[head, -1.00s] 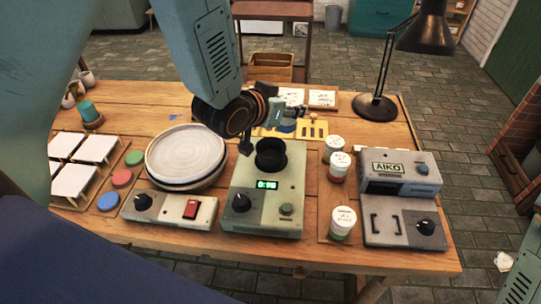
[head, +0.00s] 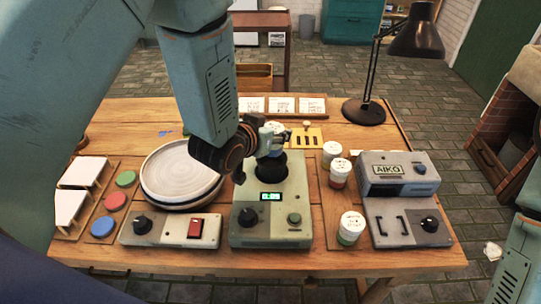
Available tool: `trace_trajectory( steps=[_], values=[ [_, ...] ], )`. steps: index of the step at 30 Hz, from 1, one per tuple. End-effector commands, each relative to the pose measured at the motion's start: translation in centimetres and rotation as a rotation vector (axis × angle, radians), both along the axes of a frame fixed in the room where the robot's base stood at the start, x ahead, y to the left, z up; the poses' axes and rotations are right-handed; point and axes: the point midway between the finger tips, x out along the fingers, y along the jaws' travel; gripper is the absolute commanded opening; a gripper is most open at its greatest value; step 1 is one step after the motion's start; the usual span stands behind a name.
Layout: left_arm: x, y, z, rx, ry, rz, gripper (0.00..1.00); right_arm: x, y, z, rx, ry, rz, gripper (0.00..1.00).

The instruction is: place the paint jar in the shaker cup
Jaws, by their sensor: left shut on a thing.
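My left gripper (head: 264,142) comes down from above and is shut on a paint jar (head: 275,129) with a white lid. The jar is held above the black shaker cup (head: 269,168), which sits on the grey-green shaker machine (head: 270,215) with a lit green display. The jar's lower part is partly hidden by the gripper, and I cannot tell whether it touches the cup's rim. My right gripper is out of view; only part of that arm shows at the lower right.
Several white-lidded jars (head: 352,226) stand right of the shaker, beside the AIKO machine (head: 397,178). Stacked plates (head: 182,168) lie on the left behind a control box (head: 170,229). A black lamp (head: 364,112) stands at the back right.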

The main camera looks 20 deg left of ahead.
Motion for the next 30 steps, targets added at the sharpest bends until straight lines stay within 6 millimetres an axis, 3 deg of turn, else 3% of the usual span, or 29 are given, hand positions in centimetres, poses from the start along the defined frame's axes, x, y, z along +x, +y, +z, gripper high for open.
trace_trajectory(
  steps=[1,13,21,22,30],
  values=[
    [0.0,0.1,-1.0,-0.002,0.001,0.001,0.14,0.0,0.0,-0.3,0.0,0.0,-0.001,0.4],
    [0.0,0.3,-5.4,-0.003,0.001,0.001,0.14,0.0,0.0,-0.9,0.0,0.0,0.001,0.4],
    [0.0,0.4,-5.8,-0.003,-0.002,0.0,0.14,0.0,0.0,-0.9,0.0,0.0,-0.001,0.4],
    [0.0,0.4,-5.8,-0.002,-0.001,0.0,0.49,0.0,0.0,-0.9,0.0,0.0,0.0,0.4],
    [0.0,0.4,-5.8,-0.002,-0.001,0.0,0.72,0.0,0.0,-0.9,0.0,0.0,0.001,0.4]
  ],
)
